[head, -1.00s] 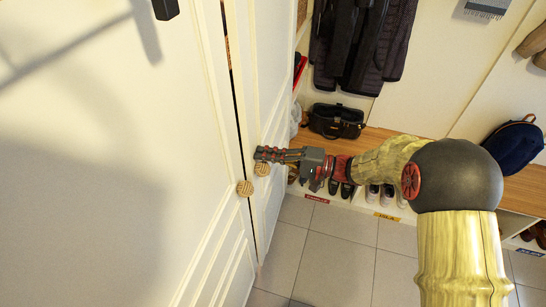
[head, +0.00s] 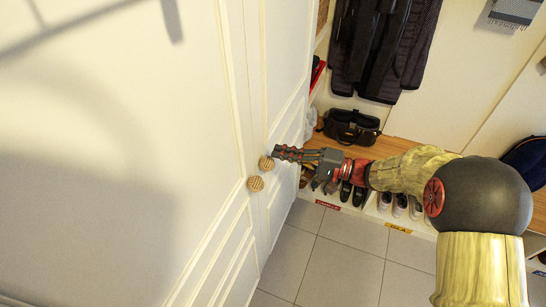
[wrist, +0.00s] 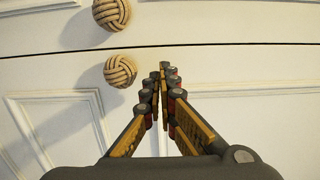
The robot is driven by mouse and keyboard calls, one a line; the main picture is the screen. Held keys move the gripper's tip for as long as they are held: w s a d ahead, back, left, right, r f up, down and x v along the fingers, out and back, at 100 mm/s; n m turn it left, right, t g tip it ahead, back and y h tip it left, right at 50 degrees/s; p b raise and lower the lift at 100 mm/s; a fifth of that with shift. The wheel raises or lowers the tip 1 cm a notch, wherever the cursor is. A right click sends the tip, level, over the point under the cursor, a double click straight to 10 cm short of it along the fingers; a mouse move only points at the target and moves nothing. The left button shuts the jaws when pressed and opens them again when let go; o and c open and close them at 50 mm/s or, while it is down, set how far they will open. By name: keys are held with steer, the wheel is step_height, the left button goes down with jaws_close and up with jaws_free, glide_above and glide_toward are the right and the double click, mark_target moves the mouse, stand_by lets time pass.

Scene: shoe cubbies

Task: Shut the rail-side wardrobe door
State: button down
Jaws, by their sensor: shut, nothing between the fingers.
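The rail-side wardrobe door (head: 280,70) is the white panelled door nearer the hanging coats, with a round woven knob (head: 266,163). Its face looks about flush with the other white door (head: 130,150), and only a thin seam shows between them. My gripper (head: 277,153) is shut and empty, its fingertips at the rail-side door just beside that knob. In the wrist view the fingertips (wrist: 162,72) point at the door beside the knob (wrist: 120,71); I cannot tell whether they touch it. The other door's knob (wrist: 112,13) is across the seam (wrist: 220,47).
Dark coats (head: 385,45) hang beyond the doors. A black bag (head: 350,125) sits on the wooden bench (head: 415,150), with shoes (head: 385,200) in the cubbies below. A dark blue backpack (head: 528,160) is at the right. The tiled floor (head: 340,265) in front is clear.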

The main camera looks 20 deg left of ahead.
steer(key=d+p, duration=0.1)
steer(key=d, duration=0.9)
steer(key=shift+s+p, duration=0.25)
steer(key=shift+p, duration=0.1)
